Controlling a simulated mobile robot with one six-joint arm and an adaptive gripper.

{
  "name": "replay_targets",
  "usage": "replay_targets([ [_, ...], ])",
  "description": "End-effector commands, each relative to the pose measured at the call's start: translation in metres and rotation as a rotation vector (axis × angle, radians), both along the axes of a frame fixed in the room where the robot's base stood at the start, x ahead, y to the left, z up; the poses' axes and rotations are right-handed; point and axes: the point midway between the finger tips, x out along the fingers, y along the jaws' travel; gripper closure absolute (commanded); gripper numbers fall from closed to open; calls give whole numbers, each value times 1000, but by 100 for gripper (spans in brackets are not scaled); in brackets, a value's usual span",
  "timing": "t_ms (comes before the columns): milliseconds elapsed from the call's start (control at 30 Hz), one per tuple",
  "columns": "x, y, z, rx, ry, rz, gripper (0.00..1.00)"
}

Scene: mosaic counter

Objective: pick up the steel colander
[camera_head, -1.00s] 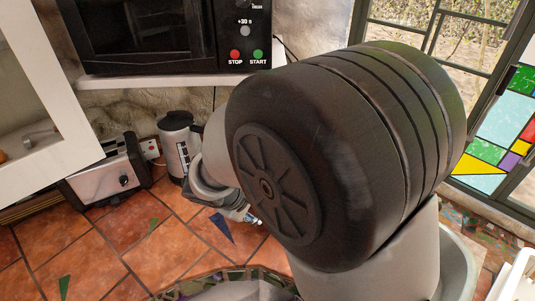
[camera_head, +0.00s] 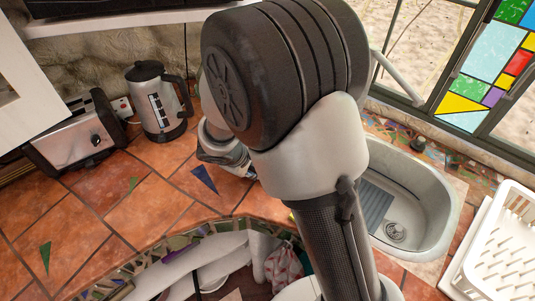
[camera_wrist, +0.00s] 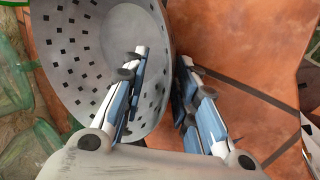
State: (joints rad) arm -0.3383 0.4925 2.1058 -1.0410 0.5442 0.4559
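The steel colander (camera_wrist: 85,50) is a grey bowl with dark square holes, at the upper left of the wrist view. It is tilted so that its inside faces the camera. My gripper (camera_wrist: 163,54) is open in the wrist view. One finger is over the bowl's inside and the other is beyond its right rim, so the rim lies between them. A gap shows between the left finger and the wall. In the head view I cannot make out the colander, and my arm hides part of the counter there.
On the tiled counter (camera_head: 105,215) stand a toaster (camera_head: 75,140) and a grey kettle (camera_head: 155,100), left of my arm. A sink (camera_head: 440,200) lies to the right, with a white dish rack (camera_head: 505,250) beyond it. Green glass (camera_wrist: 20,85) is at the wrist view's left.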

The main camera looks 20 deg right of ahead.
Motion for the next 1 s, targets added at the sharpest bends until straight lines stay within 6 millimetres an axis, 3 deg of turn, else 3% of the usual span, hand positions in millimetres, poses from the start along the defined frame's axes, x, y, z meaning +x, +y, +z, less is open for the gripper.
replay_targets([
  [133,0,0,2,1,-1,0,74],
  [533,0,0,2,1,-1,0,100],
  [1000,0,1,2,1,-2,1,100],
])
